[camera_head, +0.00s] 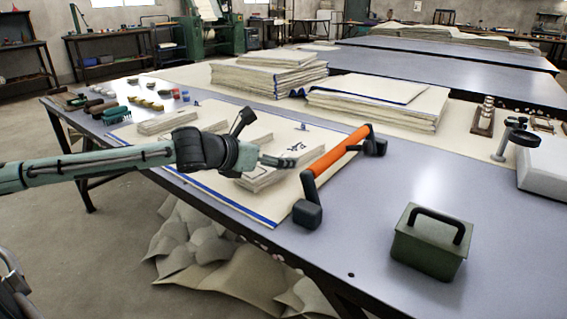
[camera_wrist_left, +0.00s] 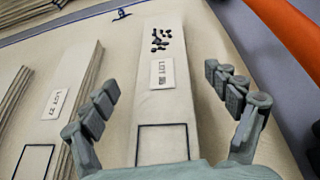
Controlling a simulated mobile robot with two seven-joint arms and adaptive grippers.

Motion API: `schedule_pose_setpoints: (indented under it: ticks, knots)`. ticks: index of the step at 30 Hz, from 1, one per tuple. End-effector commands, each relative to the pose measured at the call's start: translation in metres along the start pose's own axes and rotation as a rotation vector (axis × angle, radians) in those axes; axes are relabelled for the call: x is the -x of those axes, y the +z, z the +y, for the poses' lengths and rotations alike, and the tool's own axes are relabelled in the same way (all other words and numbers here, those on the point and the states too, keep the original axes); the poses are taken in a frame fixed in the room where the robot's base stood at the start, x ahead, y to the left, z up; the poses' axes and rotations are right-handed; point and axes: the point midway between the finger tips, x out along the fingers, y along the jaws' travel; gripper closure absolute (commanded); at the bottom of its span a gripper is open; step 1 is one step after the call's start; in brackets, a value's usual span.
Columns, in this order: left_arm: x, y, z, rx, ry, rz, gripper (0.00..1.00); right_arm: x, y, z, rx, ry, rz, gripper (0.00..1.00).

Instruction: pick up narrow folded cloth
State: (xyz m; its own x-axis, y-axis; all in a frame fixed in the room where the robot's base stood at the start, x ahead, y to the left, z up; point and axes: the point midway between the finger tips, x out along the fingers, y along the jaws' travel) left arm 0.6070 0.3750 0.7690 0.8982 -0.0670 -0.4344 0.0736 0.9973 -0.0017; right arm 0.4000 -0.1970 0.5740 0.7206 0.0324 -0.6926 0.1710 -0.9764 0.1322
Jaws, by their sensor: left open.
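A narrow folded cloth (camera_head: 309,152), pale with dark marks on top, lies on the cream sheet at the near side of the table. It shows in the left wrist view (camera_wrist_left: 162,112) as a long strip with a lot label and a dark outlined box. My left gripper (camera_head: 270,140) is open above this cloth and hides part of it. In the wrist view its two fingers (camera_wrist_left: 170,105) stand on either side of the strip, apart from each other, with nothing between them gripped. My right gripper is not in view.
Other folded cloths (camera_head: 166,122) lie to the left on the cream sheet (camera_head: 262,216). An orange bar with black ends (camera_head: 337,153) lies close on the right. A green box with handle (camera_head: 430,243) stands further right. Large cloth stacks (camera_head: 375,103) lie behind.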

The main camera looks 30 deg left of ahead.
Motion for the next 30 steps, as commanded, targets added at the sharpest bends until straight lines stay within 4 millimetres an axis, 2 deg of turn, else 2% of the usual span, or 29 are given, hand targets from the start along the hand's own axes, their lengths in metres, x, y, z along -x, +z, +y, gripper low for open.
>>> schedule_pose_setpoints:
  ticks: [2, 8, 17, 30]
  knots:
    - [-0.007, 0.004, -0.005, 0.006, -0.008, -0.005, 0.12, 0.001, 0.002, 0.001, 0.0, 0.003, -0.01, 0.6]
    - [-0.025, 0.002, -0.003, 0.001, -0.004, -0.002, 0.12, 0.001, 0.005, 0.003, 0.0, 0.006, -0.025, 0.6]
    - [-0.028, 0.0, -0.003, -0.004, -0.004, 0.001, 0.12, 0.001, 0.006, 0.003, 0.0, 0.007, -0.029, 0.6]
    - [-0.028, 0.001, -0.003, -0.004, -0.004, 0.001, 0.66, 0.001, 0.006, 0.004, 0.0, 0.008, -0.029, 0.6]
